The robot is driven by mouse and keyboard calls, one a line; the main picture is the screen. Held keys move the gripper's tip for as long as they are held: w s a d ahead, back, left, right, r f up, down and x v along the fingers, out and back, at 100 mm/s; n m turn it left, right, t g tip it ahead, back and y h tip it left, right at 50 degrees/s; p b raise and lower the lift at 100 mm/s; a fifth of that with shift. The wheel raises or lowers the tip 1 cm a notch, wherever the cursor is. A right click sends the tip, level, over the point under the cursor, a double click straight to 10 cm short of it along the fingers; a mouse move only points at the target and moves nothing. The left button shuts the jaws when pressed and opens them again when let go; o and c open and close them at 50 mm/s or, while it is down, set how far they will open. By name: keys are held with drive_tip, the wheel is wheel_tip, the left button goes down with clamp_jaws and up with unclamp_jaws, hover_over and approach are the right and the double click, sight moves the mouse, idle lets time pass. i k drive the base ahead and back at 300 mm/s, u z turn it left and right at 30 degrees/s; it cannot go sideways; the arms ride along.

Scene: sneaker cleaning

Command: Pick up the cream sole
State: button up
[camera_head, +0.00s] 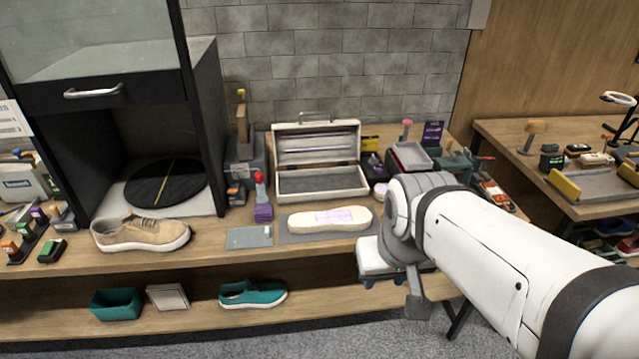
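The cream sole (330,218) lies flat on a thin grey mat (292,237) near the front edge of the workbench. It has a pale pink-purple patch on its middle. My arm comes in from the right, and my gripper (372,278) is low and just right of the sole, past the bench's front edge in the picture. It looks apart from the sole. My arm's own links hide most of the gripper, and its fingers cannot be made out clearly.
An open cream case (319,185) stands behind the sole. A red-topped purple bottle (262,198) and a grey plate (249,237) are to its left. A tan sneaker (141,234) sits farther left, before a dark cabinet (205,120). A teal shoe (252,293) lies on the lower shelf.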

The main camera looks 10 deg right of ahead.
sight(330, 221)
drive_tip(key=z, duration=0.05)
drive_tip(key=i, duration=1)
drive_tip(key=z, duration=1.3)
drive_tip(key=k, duration=1.35)
drive_tip(key=u, duration=0.8)
drive_tip(key=i, duration=0.5)
drive_tip(key=z, duration=0.1)
